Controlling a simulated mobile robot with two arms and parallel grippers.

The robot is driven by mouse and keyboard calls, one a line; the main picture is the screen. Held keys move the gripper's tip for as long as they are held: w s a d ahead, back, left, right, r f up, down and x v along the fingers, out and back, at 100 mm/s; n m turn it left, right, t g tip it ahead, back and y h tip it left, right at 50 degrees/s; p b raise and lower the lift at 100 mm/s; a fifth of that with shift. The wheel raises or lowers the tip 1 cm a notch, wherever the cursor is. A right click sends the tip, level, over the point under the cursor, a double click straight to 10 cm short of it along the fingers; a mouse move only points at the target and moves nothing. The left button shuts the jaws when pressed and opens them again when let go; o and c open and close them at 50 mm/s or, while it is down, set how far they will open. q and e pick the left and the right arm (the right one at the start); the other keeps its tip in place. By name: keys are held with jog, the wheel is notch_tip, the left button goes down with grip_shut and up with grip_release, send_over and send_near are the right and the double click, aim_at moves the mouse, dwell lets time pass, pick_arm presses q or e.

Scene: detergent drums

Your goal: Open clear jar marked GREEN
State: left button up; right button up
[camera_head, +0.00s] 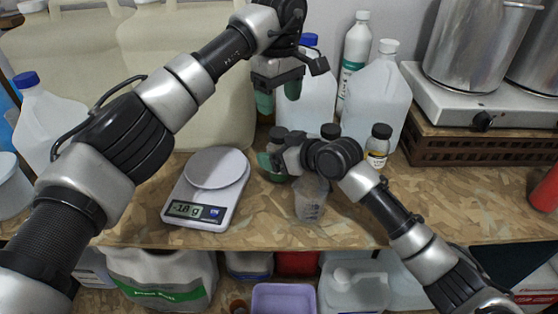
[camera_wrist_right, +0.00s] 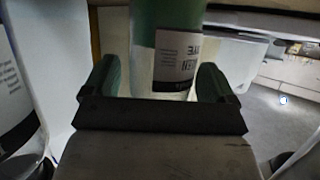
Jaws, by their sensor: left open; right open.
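The clear jar marked GREEN (camera_wrist_right: 146,67) stands between the fingers of my right gripper (camera_wrist_right: 157,82) in the right wrist view. Its upper part in that picture is green, and its label appears upside down. My right gripper is open, with a finger on each side of the jar and a visible gap on the right. In the head view, a dark-lidded jar (camera_head: 278,133) stands at my right gripper (camera_head: 275,162), which partly hides it. My left gripper (camera_head: 278,98) is open and empty, pointing down above that jar.
A scale (camera_head: 200,210) stands left, and a measuring cup (camera_head: 311,200) stands close in front of my right gripper. A yellow-labelled bottle (camera_head: 378,146) and a large jug (camera_head: 377,95) stand right. A hot plate with pots (camera_head: 482,105) is at far right.

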aim_at(279, 132)
jog(key=shift+c, duration=0.2)
jog(key=c, duration=1.4)
pick_arm(q)
jog(key=shift+r, duration=0.1)
pick_arm(e)
grip_shut()
pick_arm(q)
jog(key=shift+f, duration=0.3)
notch_tip(279, 132, down, 8)
jog(key=shift+r, duration=0.2)
